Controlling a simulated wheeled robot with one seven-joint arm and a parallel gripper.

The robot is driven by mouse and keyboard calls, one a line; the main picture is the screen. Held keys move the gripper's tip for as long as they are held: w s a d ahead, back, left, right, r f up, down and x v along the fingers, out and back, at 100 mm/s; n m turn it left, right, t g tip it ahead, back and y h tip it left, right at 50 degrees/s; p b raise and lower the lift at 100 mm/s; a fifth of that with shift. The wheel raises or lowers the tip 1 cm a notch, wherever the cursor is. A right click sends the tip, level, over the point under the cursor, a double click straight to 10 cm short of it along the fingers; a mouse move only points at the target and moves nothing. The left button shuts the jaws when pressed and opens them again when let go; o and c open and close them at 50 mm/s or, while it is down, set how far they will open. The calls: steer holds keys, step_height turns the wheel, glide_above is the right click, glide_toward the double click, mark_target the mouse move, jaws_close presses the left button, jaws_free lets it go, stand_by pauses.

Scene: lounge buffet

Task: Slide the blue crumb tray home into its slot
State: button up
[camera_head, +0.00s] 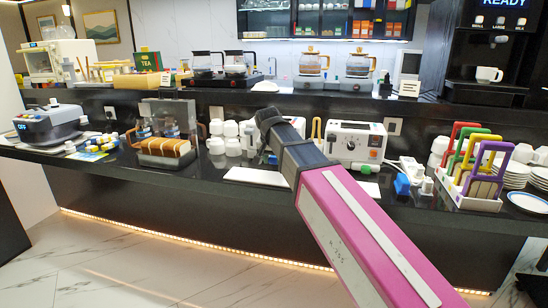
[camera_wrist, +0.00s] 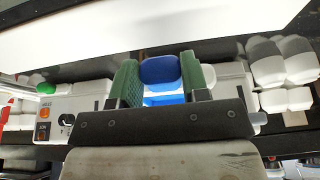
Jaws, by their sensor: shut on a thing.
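In the wrist view, my gripper (camera_wrist: 160,75) has its green-padded fingers closed on either side of the blue crumb tray (camera_wrist: 162,70). The tray's rounded blue end and a brighter blue part below it show between the fingers. In the head view the toaster (camera_head: 355,143) stands on the counter just right of my arm. My arm hides the fingers there. The slot is hidden, so I cannot tell whether the tray is touching it.
White cups (camera_wrist: 285,65) stand beside the toaster. A small blue object (camera_head: 402,185) and a rack with coloured handles (camera_head: 467,190) are at right. A white board (camera_head: 255,176) lies near the front edge.

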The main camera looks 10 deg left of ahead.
mark_target(276, 177)
steer(key=shift+s, duration=0.1)
steer(key=shift+f, duration=3.35)
steer(key=shift+w+f, duration=0.15)
steer(key=shift+w, duration=0.55)
steer(key=shift+w+d, duration=0.15)
steer(key=shift+w, duration=0.75)
